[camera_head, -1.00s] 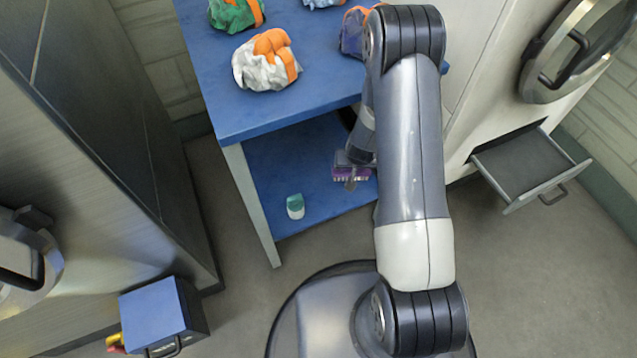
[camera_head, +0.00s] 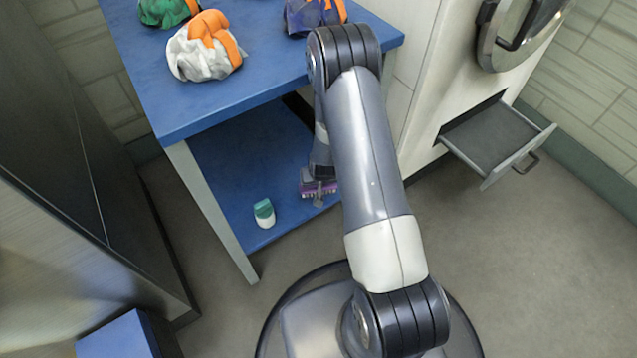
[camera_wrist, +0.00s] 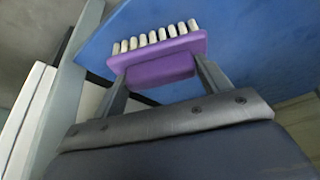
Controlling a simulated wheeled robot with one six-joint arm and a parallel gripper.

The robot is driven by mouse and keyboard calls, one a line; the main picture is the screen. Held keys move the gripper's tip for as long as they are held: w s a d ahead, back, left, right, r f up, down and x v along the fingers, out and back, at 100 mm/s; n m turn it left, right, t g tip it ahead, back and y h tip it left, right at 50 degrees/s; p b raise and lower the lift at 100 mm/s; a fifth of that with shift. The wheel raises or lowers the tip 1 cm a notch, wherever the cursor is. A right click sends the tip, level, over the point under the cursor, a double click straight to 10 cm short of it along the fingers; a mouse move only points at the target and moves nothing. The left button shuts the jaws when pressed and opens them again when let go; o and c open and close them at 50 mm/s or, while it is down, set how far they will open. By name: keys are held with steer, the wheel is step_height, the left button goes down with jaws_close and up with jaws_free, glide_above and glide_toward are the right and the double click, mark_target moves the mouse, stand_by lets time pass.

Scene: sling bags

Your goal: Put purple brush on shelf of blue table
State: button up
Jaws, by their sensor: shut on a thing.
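My gripper (camera_wrist: 160,76) is shut on the purple brush (camera_wrist: 165,62), with a finger at each end of its purple body. The brush's pale bristles point away from the palm in the wrist view. In the head view, the gripper (camera_head: 319,192) and part of the brush (camera_head: 308,187) show near the front edge of the lower shelf (camera_head: 235,155) of the blue table (camera_head: 215,105). The blue surface also shows behind the brush in the wrist view (camera_wrist: 250,45). I cannot tell whether the brush touches the shelf. My arm hides the shelf's right part.
A green-and-white item (camera_head: 264,213) stands on the shelf, left of my gripper. The tabletop above holds crumpled bags, one white and orange (camera_head: 205,48). A table leg (camera_head: 212,210) stands at the front left. An open drawer (camera_head: 490,140) juts out at the right.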

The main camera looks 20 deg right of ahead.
steer(key=shift+f, duration=0.2)
steer(key=o, duration=0.9)
steer(key=shift+r, duration=0.15)
steer(key=shift+r+p, duration=0.3)
steer(key=shift+r, duration=0.05)
steer(key=p+v, duration=0.4)
steer(key=v, duration=0.7)
steer(key=shift+s+r+p, duration=0.2)
steer(key=shift+s+p, duration=0.05)
steer(key=shift+p, duration=0.05)
